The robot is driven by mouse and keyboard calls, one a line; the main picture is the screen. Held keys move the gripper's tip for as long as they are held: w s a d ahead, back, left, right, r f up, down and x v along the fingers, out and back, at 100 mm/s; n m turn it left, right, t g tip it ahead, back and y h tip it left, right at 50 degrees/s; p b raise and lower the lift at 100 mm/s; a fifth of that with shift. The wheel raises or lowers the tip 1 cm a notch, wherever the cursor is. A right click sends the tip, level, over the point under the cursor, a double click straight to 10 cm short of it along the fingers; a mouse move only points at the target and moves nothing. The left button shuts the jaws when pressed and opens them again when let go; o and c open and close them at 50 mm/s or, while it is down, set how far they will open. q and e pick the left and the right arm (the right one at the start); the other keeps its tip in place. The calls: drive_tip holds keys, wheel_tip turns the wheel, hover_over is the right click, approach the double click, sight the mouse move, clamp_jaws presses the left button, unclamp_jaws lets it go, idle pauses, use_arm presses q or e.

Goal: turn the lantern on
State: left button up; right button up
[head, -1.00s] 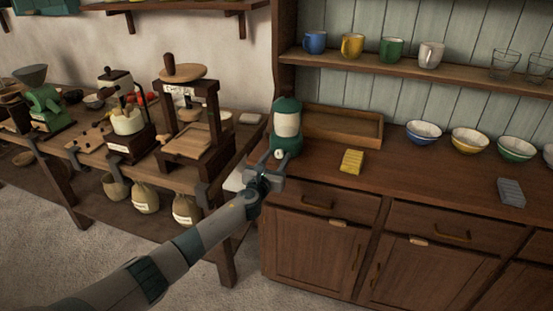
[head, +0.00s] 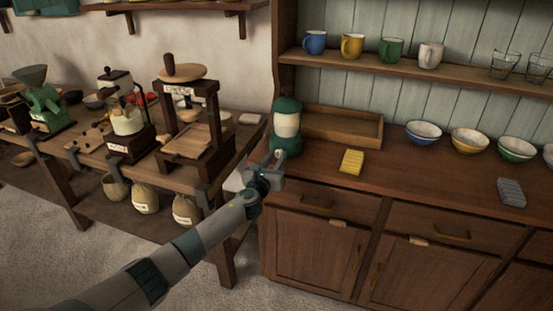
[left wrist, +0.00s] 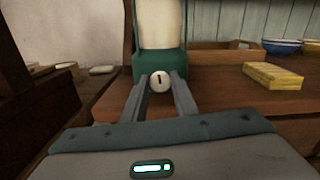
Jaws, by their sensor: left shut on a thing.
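The lantern (head: 286,126) stands upright at the left end of the dresser top. It has a green cap and base and a cream middle. In the left wrist view the lantern's green base (left wrist: 146,66) carries a round white knob (left wrist: 160,81) with a short, nearly upright dark mark. My left gripper (head: 274,165) is at the front of the base. Its two fingers (left wrist: 161,88) are shut on the knob, one on each side. I see no clear glow in the cream part. My right gripper is out of view.
A wooden tray (head: 345,139) lies behind and right of the lantern. A yellow block (head: 351,161), a grey block (head: 511,192) and several bowls (head: 470,140) are on the dresser top. A wooden press (head: 190,115) stands on the bench at left.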

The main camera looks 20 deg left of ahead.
use_arm(q)
drive_tip(key=n, duration=0.4)
drive_tip(key=shift+b, duration=0.35)
drive_tip(key=n, duration=0.3)
drive_tip(key=shift+a+n, duration=0.1)
drive_tip(key=shift+n, duration=0.2)
drive_tip(key=shift+f+n+b, duration=0.1)
drive_tip(key=shift+n+b, duration=0.25)
drive_tip(key=shift+n, duration=0.55)
drive_tip(key=n, duration=0.2)
drive_tip(key=shift+n, duration=0.4)
drive_tip(key=n, duration=0.3)
drive_tip(key=shift+f+n, duration=0.1)
drive_tip(key=shift+n, duration=0.6)
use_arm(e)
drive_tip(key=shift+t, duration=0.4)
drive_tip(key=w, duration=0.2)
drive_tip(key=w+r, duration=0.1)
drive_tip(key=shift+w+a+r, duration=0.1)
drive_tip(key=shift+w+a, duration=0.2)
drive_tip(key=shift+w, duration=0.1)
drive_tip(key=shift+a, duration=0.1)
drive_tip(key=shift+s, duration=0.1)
